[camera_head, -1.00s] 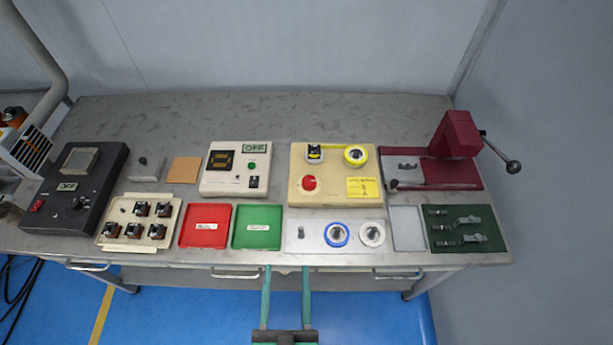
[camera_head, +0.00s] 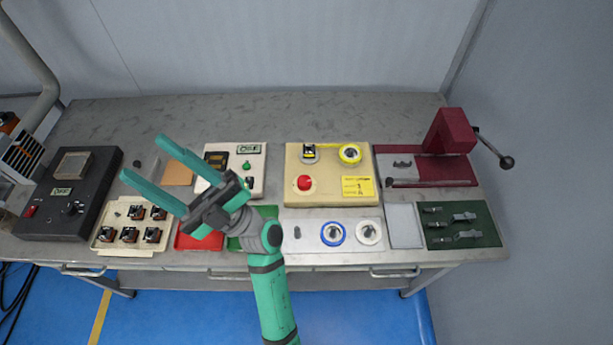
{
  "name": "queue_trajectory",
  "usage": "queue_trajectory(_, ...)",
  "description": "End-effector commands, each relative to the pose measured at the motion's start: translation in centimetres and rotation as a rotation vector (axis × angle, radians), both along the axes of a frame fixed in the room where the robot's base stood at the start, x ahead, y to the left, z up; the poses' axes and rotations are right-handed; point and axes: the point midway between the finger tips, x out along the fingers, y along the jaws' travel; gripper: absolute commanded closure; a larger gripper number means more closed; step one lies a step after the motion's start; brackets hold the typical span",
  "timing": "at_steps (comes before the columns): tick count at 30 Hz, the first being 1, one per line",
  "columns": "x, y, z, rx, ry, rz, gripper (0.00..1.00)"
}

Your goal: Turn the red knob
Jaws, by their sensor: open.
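A round red knob (camera_head: 305,183) sits on the front left part of a cream box (camera_head: 332,194) right of the table's middle. A yellow label is beside it on the right. My gripper (camera_head: 144,157) is open and empty. Its two green fingers point up and left, over the left part of the table. It is well to the left of the red knob and apart from it. The knob is in full view.
My arm partly covers the red tray (camera_head: 200,243), the green tray (camera_head: 265,212) and a white box with a display (camera_head: 254,160). A black box (camera_head: 88,215) stands at left, a dark red press (camera_head: 455,135) at right. The table's back is clear.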

Motion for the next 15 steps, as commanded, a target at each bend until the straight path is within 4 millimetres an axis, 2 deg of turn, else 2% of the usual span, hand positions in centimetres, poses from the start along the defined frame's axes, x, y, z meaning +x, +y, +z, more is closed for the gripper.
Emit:
queue_trajectory(3,-0.4,2.5,0.8,-0.132,-0.116,0.072,0.48)
queue_trajectory(8,-0.6,5.2,0.3,-0.337,-0.239,0.156,0.48)
queue_trajectory(11,-0.4,6.5,-0.9,-0.482,-0.298,0.200,0.48)
queue_trajectory(15,0.3,7.7,-3.5,-0.705,-0.357,0.252,0.48)
